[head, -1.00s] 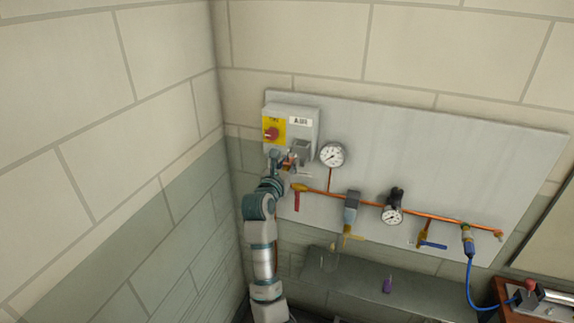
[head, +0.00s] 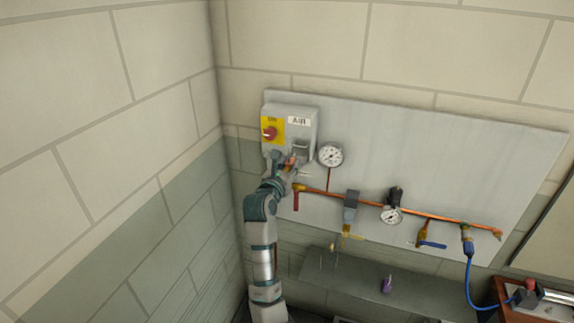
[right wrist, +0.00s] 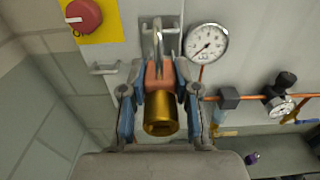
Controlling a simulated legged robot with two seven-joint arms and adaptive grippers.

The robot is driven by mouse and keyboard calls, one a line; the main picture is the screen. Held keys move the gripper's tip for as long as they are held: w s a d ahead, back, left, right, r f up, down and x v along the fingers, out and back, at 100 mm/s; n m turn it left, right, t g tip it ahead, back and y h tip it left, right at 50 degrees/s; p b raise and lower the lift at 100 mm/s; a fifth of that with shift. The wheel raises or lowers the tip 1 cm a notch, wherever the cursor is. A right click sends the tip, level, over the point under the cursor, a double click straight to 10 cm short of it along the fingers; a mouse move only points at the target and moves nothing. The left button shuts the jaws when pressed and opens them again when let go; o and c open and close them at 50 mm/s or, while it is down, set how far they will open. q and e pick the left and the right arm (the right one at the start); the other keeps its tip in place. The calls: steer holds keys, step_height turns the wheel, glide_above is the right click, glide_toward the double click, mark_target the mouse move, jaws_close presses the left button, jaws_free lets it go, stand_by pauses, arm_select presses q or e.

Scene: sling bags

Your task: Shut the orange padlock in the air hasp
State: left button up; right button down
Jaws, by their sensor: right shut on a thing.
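The orange padlock (right wrist: 160,74) has an orange body, a brass-coloured lower part facing the right wrist camera, and a steel shackle pointing up. My right gripper (right wrist: 160,98) is shut on its body, one finger on each side. The padlock also shows small in the head view (head: 290,161), at my right gripper (head: 286,164). The air hasp, a grey metal bracket (right wrist: 173,25) under the AIR box (head: 302,122), is right behind the shackle. I cannot tell whether the shackle passes through it or is closed. My left gripper is out of view.
A red knob (head: 270,133) on a yellow plate sits on the box. A gauge (head: 331,154) hangs close to the right of my gripper, above a copper pipe (head: 370,205) with valves. A side wall (head: 150,190) is close on the left. A purple object (head: 387,285) lies on the ledge below.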

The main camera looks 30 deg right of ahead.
steer(key=shift+d, duration=0.3)
steer(key=shift+w+d, duration=0.1)
steer(key=shift+w+d, duration=0.2)
steer(key=shift+w, duration=0.1)
steer(key=shift+w+d, duration=0.15)
steer(key=shift+p+x, duration=0.6)
steer(key=shift+x, duration=2.25)
steer(key=shift+r, duration=0.15)
steer(key=shift+c, duration=0.7)
jaws_free()
steer(key=shift+f, duration=0.25)
